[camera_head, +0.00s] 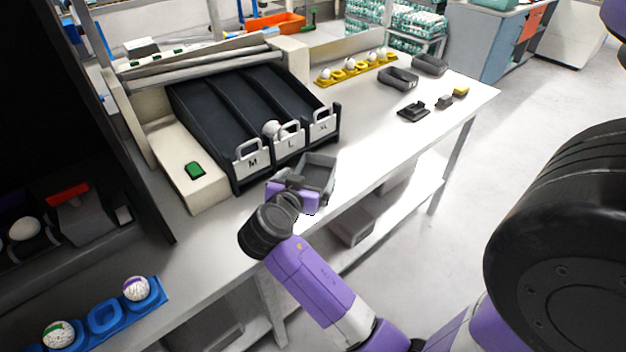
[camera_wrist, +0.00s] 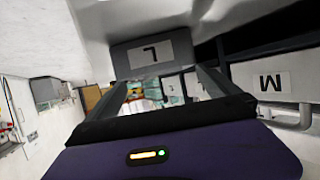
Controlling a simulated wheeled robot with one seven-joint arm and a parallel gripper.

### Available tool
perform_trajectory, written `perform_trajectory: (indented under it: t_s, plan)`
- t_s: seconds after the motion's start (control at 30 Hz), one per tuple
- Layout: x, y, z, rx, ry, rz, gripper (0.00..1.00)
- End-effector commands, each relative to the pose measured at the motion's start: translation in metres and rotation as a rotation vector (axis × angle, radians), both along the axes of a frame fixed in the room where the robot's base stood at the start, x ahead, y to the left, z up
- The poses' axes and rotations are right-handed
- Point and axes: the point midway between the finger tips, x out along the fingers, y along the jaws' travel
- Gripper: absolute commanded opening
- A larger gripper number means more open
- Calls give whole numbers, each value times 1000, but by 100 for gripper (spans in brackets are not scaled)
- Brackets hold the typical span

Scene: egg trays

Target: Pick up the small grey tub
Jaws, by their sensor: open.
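A small grey tub (camera_head: 322,163), open at the top, stands on the white table in front of the sorter's L and XL lanes. My gripper (camera_head: 299,182) is at the tub's near left side, very close to it; I cannot tell whether they touch. In the wrist view my gripper (camera_wrist: 165,76) has its two dark fingers spread apart with nothing clamped between them. A grey panel with an L label (camera_wrist: 150,54) shows just beyond the fingertips; I cannot tell for sure whether it is the tub's wall.
The sorter's M gate (camera_head: 252,161) has a handle and stands left of the tub. More grey tubs (camera_head: 398,79) (camera_head: 430,65) stand at the table's far right. A yellow egg tray (camera_head: 356,69) lies behind. A blue egg tray (camera_head: 104,316) is front left.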

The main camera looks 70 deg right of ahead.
Motion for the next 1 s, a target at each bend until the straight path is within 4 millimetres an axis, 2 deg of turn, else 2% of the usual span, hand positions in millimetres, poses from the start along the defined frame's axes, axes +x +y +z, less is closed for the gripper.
perform_trajectory:
  t_s: [0.33,0.47,0.67,0.7,0.97,1.0]
  plan:
    - [0,-42,-16,0,3,-1,100]
    - [0,-50,-20,0,1,2,100]
    - [1,-50,-21,0,1,3,100]
    - [1,-50,-21,0,1,3,98]
    - [1,-50,-21,0,1,3,47]
    - [1,-50,-20,0,1,3,45]
